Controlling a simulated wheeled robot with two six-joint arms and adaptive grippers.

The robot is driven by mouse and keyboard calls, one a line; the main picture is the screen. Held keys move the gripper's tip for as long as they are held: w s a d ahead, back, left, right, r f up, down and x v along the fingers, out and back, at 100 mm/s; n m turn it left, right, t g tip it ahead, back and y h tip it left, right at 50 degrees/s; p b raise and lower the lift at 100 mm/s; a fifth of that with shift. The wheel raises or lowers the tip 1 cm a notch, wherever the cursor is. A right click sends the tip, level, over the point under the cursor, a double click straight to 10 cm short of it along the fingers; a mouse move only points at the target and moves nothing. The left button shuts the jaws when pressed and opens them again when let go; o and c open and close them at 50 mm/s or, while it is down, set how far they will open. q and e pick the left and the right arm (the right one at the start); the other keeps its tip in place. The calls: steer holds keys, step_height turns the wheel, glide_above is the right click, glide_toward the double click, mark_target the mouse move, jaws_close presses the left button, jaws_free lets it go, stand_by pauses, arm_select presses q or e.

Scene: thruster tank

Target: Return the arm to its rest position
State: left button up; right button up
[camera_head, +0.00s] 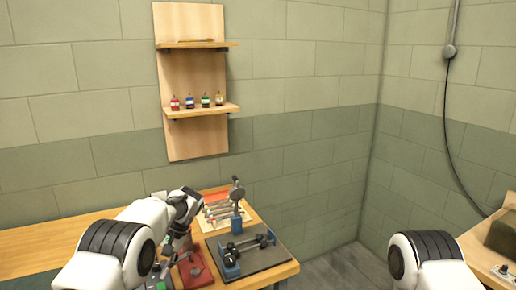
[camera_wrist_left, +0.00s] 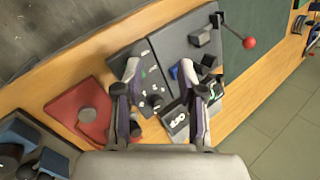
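My left arm, white with black ribbed joints, comes in from the left in the head view and bends down over the wooden bench. Its gripper (camera_head: 178,246) is low over the bench and partly hidden by my own arm. In the left wrist view the two fingers of my left gripper (camera_wrist_left: 160,68) are spread apart with nothing held between them. Below and between them is a dark control box (camera_wrist_left: 150,92) with small knobs and light markings. I cannot tell whether the fingers touch it. My right arm shows only a link at the lower right; its gripper is out of view.
A red plate (camera_head: 195,270), a dark base (camera_head: 262,258) with a blue clamp fixture, and a tool rack (camera_head: 222,210) crowd the bench. A red-knobbed lever (camera_wrist_left: 249,42) stands beside the box. A wooden wall shelf (camera_head: 190,140) holds small bottles. Floor between the benches is clear.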

arm_select(q)
steer(key=s+f, duration=0.1)
steer(key=f, duration=0.1)
steer(key=s+a+f+g, duration=0.1)
steer(key=s+f, duration=0.1)
steer(key=f, duration=0.1)
steer(key=s+a+f+g, duration=0.1)
steer(key=f, duration=0.2)
steer(key=shift+s+a, duration=0.15)
steer(key=shift+s, duration=0.2)
steer(key=s+f+m+g+h, duration=0.1)
steer(key=s+f+g+h, duration=0.1)
steer(key=s+f, duration=1.05)
steer(key=s+d+f+n+t+h, duration=0.1)
steer(key=s+d+f+t+h, duration=0.1)
steer(key=s, duration=1.2)
steer(key=s+d+f+t+h, duration=0.1)
steer(key=s+d+t+h, duration=0.15)
steer(key=s, duration=1.15)
steer(key=w+t, duration=0.1)
steer(key=w, duration=0.1)
steer(key=w+t+y, duration=0.1)
steer(key=w, duration=0.2)
steer(key=shift+a+t+b, duration=0.1)
steer(key=shift+t+b, duration=0.15)
steer(key=shift+b, duration=0.15)
